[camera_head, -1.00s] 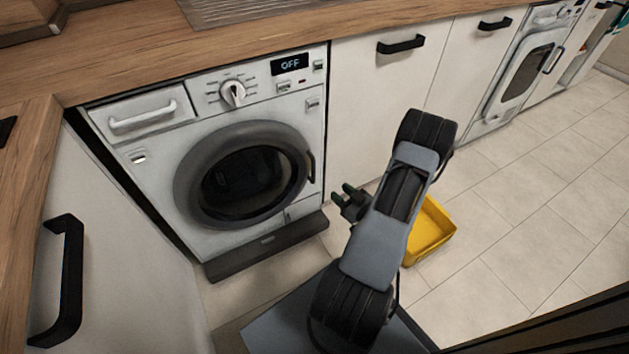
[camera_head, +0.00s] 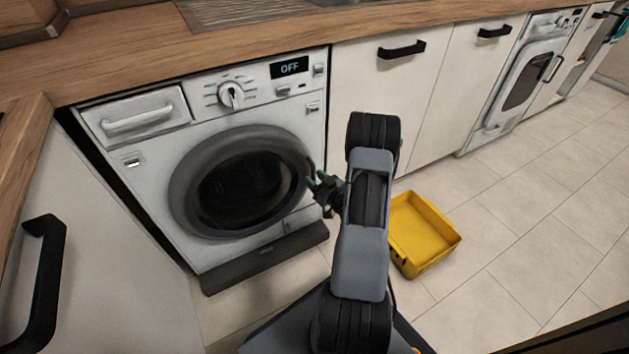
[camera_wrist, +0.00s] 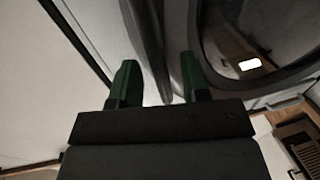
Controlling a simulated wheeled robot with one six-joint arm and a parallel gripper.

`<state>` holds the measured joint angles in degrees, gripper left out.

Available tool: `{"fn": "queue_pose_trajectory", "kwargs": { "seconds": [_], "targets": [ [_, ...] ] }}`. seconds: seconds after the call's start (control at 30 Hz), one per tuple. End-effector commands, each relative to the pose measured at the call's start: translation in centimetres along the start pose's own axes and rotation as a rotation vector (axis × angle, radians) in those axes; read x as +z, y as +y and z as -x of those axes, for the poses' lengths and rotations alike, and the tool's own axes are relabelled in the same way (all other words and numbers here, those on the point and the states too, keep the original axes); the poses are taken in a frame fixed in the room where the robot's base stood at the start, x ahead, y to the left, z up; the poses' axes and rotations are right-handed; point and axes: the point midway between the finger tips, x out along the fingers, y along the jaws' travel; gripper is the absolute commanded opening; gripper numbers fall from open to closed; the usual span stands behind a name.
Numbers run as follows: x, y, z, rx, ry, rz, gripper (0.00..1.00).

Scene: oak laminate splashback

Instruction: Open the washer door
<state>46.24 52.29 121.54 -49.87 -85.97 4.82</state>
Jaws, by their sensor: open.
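The white washer (camera_head: 155,170) stands under the counter, and its display reads OFF. Its round door (camera_head: 240,185), a dark grey ring around dark glass, is shut. My gripper (camera_head: 314,183) is at the right edge of the door, with its green-tipped fingers pointing at the rim. The door handle on that edge is mostly hidden or too dark to make out there. In the wrist view my gripper (camera_wrist: 158,80) is open, its two green fingers apart, with the grey door rim (camera_wrist: 185,40) ahead and the door glass (camera_wrist: 265,35) to the right. Contact with the door cannot be told.
A yellow crate (camera_head: 425,235) stands on the tiled floor right of my arm. White cabinets with black handles (camera_head: 402,50) line the wall, with another front-loading appliance (camera_head: 520,75) farther right. A cabinet with a black handle (camera_head: 42,285) stands close at the left.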

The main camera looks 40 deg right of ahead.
Motion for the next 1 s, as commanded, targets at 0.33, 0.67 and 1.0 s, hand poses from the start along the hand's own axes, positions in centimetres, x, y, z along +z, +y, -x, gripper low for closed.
{"fn": "queue_pose_trajectory", "kwargs": {
  "seconds": [0.33, 0.67, 1.0],
  "targets": [
    [-0.06, 0.01, -0.38, 0.001, 0.001, 0.000, 0.42],
    [-0.04, 0.00, -0.36, 0.000, 0.001, 0.000, 0.13],
    [-0.04, 0.00, -0.35, 0.000, 0.001, 0.000, 0.00]
  ]
}}
